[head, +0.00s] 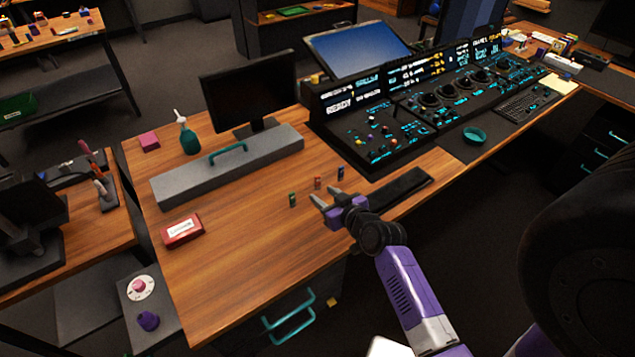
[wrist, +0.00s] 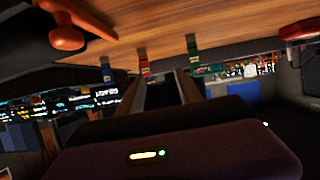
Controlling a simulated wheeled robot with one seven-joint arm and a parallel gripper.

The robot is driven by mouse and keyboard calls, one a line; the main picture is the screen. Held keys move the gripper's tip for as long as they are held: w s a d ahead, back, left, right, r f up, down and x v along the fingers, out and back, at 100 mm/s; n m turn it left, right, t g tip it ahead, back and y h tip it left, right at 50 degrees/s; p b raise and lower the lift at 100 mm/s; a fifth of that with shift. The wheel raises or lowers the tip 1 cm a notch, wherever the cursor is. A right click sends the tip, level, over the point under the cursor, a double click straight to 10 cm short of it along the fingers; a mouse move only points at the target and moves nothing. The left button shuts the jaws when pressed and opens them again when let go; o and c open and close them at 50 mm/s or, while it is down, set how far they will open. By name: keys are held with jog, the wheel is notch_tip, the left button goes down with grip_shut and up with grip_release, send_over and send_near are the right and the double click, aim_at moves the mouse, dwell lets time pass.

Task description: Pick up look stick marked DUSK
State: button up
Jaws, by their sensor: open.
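Three small upright sticks stand on the wooden desk: a green one (head: 292,199), a red one (head: 317,183) and a blue one (head: 341,173). Their labels are too small to read, so I cannot tell which is marked DUSK. My gripper (head: 322,198) is open and empty, low over the desk on the near side of the sticks. The wrist view is tilted upside down; there the red stick (wrist: 144,66) shows near one finger of my gripper (wrist: 162,88). The green stick (wrist: 192,48) is near the other finger, and the blue stick (wrist: 106,70) is farther left.
A grey bar with a teal handle (head: 175,182) lies behind the sticks. A red labelled box (head: 182,231) sits at the left. The control console (head: 370,150) and a dark pad (head: 405,187) are at the right. Bare wood (head: 235,265) is free in front.

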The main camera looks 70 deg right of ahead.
aim_at(318, 178)
jog(key=d, duration=0.3)
jog(key=shift+w+d+r, duration=0.15)
jog(key=shift+w+r, duration=0.15)
jog(key=shift+w+d+m, duration=0.2)
jog(key=shift+d+m, duration=0.05)
jog(key=shift+m, duration=0.05)
jog(key=shift+s+d+f+p+x, duration=0.1)
jog(key=shift+x, duration=1.1)
jog(key=shift+s+d+f+p+x, duration=0.1)
jog(key=shift+x, duration=1.1)
jog(key=shift+s+d+p+x, duration=0.1)
jog(key=shift+x, duration=1.15)
grip_shut()
